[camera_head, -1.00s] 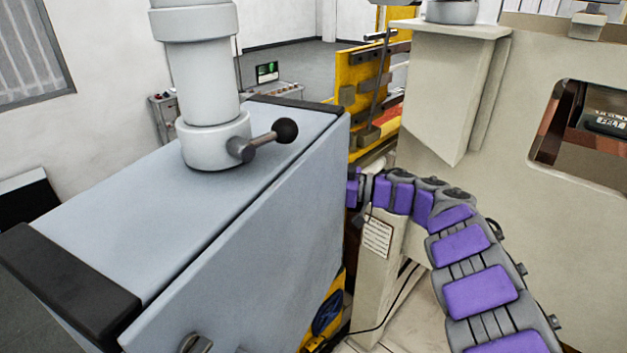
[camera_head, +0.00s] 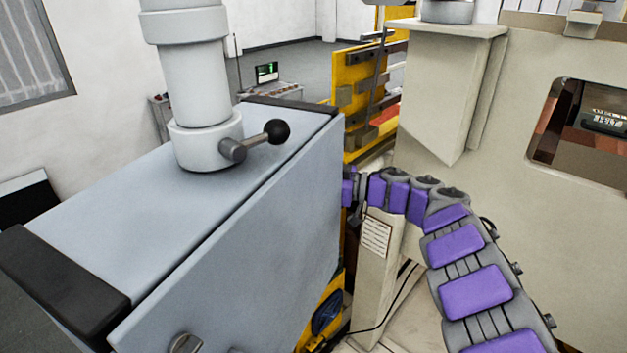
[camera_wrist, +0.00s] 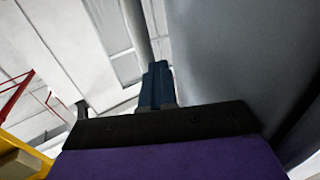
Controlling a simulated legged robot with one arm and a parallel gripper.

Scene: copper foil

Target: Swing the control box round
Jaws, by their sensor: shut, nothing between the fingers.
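The control box (camera_head: 235,255) is a large blue-grey case with black end trims. It hangs from a thick pale column (camera_head: 195,90) with a black-knobbed lever (camera_head: 265,140) at its collar. My purple and grey arm reaches to the box's right edge in the head view, and its end is hidden behind the box. In the wrist view my gripper (camera_wrist: 158,84) shows as narrow blue fingers, shut and empty. A grey surface (camera_wrist: 235,60), likely the box, fills the right of that view close beside the fingers. I cannot tell whether they touch it.
A beige machine (camera_head: 530,190) with a window opening stands right of my arm. A beige post (camera_head: 375,265) with a label stands beneath the arm. A yellow frame (camera_head: 355,85) is behind the box. Open floor (camera_head: 310,60) lies at the back.

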